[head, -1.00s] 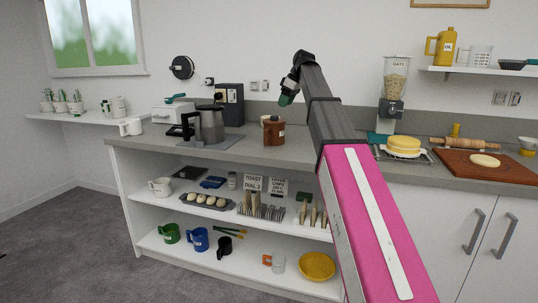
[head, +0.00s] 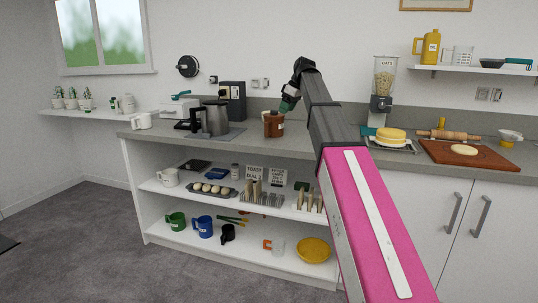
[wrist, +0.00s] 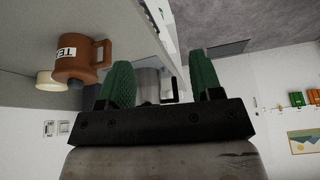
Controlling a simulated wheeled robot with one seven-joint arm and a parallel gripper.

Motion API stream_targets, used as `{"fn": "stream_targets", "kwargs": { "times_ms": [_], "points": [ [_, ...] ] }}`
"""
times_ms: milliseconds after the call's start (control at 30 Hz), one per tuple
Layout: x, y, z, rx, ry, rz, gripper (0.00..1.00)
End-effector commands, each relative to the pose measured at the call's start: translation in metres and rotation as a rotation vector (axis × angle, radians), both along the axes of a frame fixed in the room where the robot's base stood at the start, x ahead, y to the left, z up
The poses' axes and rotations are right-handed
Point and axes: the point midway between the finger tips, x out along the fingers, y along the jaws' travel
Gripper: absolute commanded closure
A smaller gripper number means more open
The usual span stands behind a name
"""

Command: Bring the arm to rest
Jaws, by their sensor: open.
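My arm reaches up and away from me over the counter (head: 455,185) in the head view. My gripper (head: 288,104) is at its far end, small and partly turned away, with green fingertips above the counter near a brown jar (head: 273,123). In the wrist view my gripper (wrist: 160,80) shows two green fingers spread apart with nothing held between them. The brown jar (wrist: 80,60), with a partly visible label, appears to the left of the fingers, apart from them. A metal jug (wrist: 147,88) shows behind the gap between the fingers.
A coffee jug (head: 214,117) and white mug (head: 141,121) stand left on the counter. An oats dispenser (head: 384,80), yellow stack (head: 391,135) and brown board (head: 468,152) are right. Open shelves (head: 215,208) hold mugs and trays. Grey floor (head: 90,240) is clear at left.

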Motion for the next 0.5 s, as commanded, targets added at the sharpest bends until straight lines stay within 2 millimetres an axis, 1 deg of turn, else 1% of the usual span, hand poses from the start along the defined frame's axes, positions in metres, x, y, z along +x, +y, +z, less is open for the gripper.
{"fn": "stream_targets", "kwargs": {
  "times_ms": [100, 167, 333, 433, 467, 500],
  "points": [
    [-0.003, -0.003, -0.021, -0.003, 0.015, -0.03, 0.41],
    [-0.005, -0.005, -0.031, -0.006, 0.022, -0.048, 0.41],
    [-0.011, -0.011, -0.071, -0.014, 0.051, -0.112, 0.41],
    [-0.018, -0.016, -0.101, -0.021, 0.074, -0.162, 0.41],
    [-0.02, -0.018, -0.113, -0.024, 0.082, -0.18, 0.41],
    [-0.024, -0.02, -0.129, -0.027, 0.093, -0.207, 0.41]
  ]
}}
